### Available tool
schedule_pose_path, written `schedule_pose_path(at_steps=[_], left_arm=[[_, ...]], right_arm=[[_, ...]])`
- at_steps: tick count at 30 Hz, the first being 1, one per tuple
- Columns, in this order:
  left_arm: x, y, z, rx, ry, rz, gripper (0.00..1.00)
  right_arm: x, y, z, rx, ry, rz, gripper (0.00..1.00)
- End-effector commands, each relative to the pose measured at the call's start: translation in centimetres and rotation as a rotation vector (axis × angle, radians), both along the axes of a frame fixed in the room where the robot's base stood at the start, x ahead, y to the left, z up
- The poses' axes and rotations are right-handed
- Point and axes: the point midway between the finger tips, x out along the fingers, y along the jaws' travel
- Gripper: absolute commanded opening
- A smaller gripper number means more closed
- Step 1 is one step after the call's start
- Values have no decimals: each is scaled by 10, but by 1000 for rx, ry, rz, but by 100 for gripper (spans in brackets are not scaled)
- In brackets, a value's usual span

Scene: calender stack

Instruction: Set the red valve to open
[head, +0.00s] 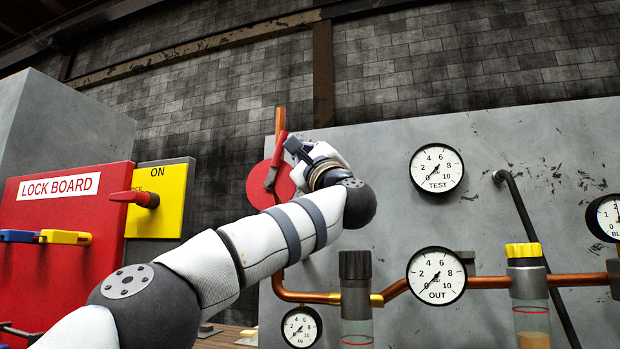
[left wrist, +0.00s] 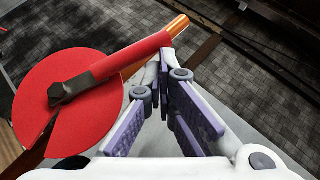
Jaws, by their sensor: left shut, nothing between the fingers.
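The red valve has a round red disc (head: 262,186) and a red lever (head: 281,148) on a vertical copper pipe at the left edge of the grey panel. The lever points up, nearly along the pipe. In the left wrist view the lever (left wrist: 130,55) runs from a dark hub nut up to the right, with the copper pipe (left wrist: 178,25) just past its end. My left gripper (head: 291,147) is shut and empty, just right of the lever; its fingertips (left wrist: 165,66) are close beside the lever's outer part. I cannot tell whether they touch. My right gripper is not in view.
A red lock board (head: 60,240) and a yellow switch box (head: 165,215) with a red handle stand left. The grey panel (head: 380,180) carries gauges, copper pipe (head: 490,283), capped sight glasses and a dark slanted rod. My left arm crosses the lower middle.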

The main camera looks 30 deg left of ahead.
Motion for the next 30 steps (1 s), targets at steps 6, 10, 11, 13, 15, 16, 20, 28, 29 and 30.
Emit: schedule_pose_path(at_steps=[6, 10, 11, 13, 15, 16, 20, 28, 29, 30], left_arm=[[-2, 9, 8, -1, 0, 0, 0], [-3, 13, 10, -2, 0, 1, 0], [-4, 14, 11, -1, -1, 1, 0], [-4, 15, 12, -1, -1, 1, 0], [-4, 16, 12, -1, -1, 1, 0], [-4, 16, 12, -1, -1, 1, 0], [-4, 17, 13, -1, 0, 0, 0], [-4, 17, 13, -1, 0, 0, 0], [-4, 17, 13, -1, 0, 0, 0], [-4, 17, 13, -1, 0, 0, 0]], right_arm=[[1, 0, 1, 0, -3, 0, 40], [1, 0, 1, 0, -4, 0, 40], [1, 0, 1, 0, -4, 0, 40], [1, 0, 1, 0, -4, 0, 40], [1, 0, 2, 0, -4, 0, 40], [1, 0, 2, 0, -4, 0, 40], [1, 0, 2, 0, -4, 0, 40], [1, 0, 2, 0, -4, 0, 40], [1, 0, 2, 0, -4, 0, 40], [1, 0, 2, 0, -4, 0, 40]])
